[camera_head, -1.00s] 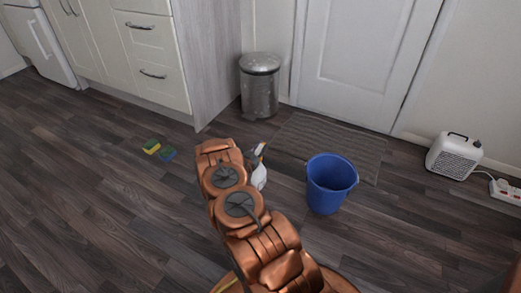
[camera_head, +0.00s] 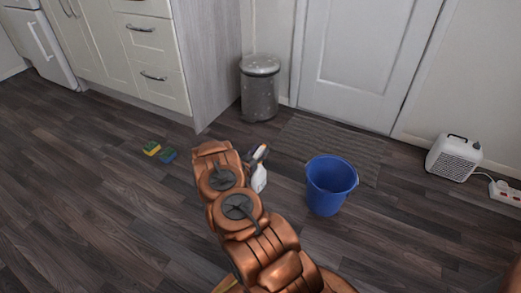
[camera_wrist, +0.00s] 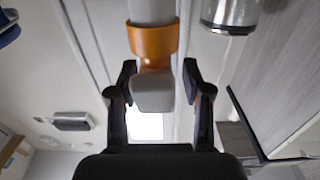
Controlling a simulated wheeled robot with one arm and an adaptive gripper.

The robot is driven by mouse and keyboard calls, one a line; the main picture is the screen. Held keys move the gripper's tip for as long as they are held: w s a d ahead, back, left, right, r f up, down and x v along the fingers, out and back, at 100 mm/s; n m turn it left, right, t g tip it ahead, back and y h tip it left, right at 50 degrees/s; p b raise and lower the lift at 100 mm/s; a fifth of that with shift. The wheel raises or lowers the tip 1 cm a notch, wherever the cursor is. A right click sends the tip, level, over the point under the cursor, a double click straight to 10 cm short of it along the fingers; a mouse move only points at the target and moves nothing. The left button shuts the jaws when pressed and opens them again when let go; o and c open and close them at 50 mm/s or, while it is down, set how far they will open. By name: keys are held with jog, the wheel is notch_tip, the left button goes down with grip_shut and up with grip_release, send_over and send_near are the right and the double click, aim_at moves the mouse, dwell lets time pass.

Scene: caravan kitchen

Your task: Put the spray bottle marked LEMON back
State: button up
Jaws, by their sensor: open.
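A white spray bottle (camera_head: 259,179) stands upright on the floor just beyond my arm in the head view, left of the blue bucket. Its head is dark with some orange and partly hidden by my arm. In the wrist view, which looks upside down, its white body (camera_wrist: 151,10), orange collar and pale head lie in line with my gripper (camera_wrist: 159,75). The gripper's dark fingers are apart on either side of the head, with gaps showing at both sides. No marking on the bottle can be read.
A blue bucket (camera_head: 330,184) stands right of the bottle, near a grey mat (camera_head: 300,137). A metal bin (camera_head: 260,90) stands by the cabinet end. Two sponges (camera_head: 159,152) lie on the floor at left. A white heater (camera_head: 453,157) stands at right.

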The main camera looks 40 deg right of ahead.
jog(key=p+v, duration=0.2)
jog(key=v, duration=0.9)
jog(key=w+a+r+n+t+y, duration=0.2)
jog(key=w+a+r+t+y, duration=0.15)
jog(key=w+a+y, duration=0.85)
jog(key=a+r+n+g+y, duration=0.1)
jog(key=a+r+n+y, duration=0.1)
jog(key=a+r, duration=0.6)
jog(key=a+r+n+y, duration=0.3)
jog(key=a+r, duration=0.2)
jog(key=a, duration=0.8)
jog(key=s+a+r+n+g+y, duration=0.2)
jog(key=s+a+r, duration=0.25)
jog(key=s, duration=0.45)
jog(key=s+a+r+n+g+y, duration=0.1)
jog(key=s+a+r+n+g, duration=0.3)
jog(key=s, duration=0.5)
jog(key=s+d+r+g+h, duration=0.1)
jog(key=s+d+r, duration=0.1)
jog(key=s, duration=0.8)
jog(key=s+d+r+n+g, duration=0.1)
jog(key=s+r, duration=0.3)
jog(key=s, duration=0.6)
jog(key=s+d+r+n+g+h, duration=0.1)
jog(key=s+d+r+g, duration=0.2)
jog(key=s, duration=0.8)
jog(key=shift+d+h, duration=0.3)
jog(key=shift+d, duration=0.25)
